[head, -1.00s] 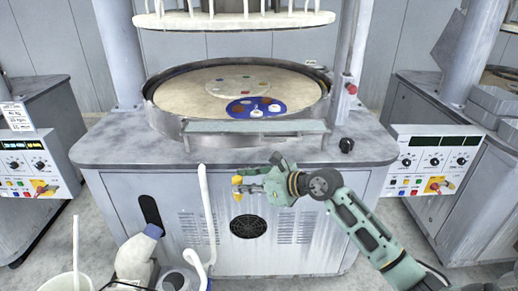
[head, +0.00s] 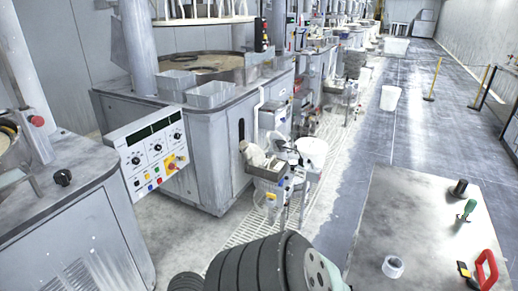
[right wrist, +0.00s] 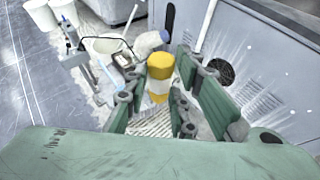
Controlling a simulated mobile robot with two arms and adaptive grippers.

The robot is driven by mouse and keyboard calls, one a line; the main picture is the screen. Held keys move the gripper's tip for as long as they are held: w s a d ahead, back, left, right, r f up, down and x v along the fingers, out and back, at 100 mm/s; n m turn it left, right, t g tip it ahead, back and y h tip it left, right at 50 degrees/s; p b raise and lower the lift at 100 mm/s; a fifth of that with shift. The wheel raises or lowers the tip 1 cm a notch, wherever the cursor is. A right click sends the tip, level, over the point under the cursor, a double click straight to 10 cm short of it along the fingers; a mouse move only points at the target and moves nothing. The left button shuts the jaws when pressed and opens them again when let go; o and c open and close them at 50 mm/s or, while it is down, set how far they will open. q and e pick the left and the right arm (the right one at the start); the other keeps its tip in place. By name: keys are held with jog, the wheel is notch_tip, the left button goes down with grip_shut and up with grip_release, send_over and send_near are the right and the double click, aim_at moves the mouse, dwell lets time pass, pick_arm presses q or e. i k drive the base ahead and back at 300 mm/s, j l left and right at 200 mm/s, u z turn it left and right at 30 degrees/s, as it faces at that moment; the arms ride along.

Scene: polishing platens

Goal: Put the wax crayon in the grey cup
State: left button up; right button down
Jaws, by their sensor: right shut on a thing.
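My right gripper (right wrist: 157,97) is shut on the wax crayon (right wrist: 160,68), a stubby yellow stick with a pale band, in the right wrist view. The crayon's yellow end points away from the palm, and the green fingers hide part of its sides. A small round pale-grey cup (head: 393,267) stands on a grey table at the lower right of the head view. My left gripper is in neither view.
The grey table (head: 400,215) also holds a black cylinder (head: 460,187), a green-handled tool (head: 467,209), a red-handled tool (head: 487,268) and a yellow-and-black item (head: 465,271). Polishing machines (head: 195,150) line the left.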

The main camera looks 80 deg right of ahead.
aim_at(390, 270)
jog(key=i+l+z, duration=0.1)
jog(key=z, duration=0.3)
jog(key=i+l+z, duration=0.15)
jog(key=z, duration=0.25)
jog(key=i+z, duration=0.1)
jog(key=z, duration=0.3)
jog(key=i+z, duration=0.15)
jog(key=z, duration=0.25)
jog(key=i+l+z, duration=0.15)
jog(key=i+z, duration=0.55)
jog(key=i, duration=0.2)
jog(key=i+j+z, duration=0.1)
jog(key=i+z, duration=0.25)
jog(key=i+j, duration=0.1)
jog(key=i, duration=0.55)
jog(key=i+j+z, duration=0.15)
jog(key=i, duration=0.55)
jog(key=z, duration=3.85)
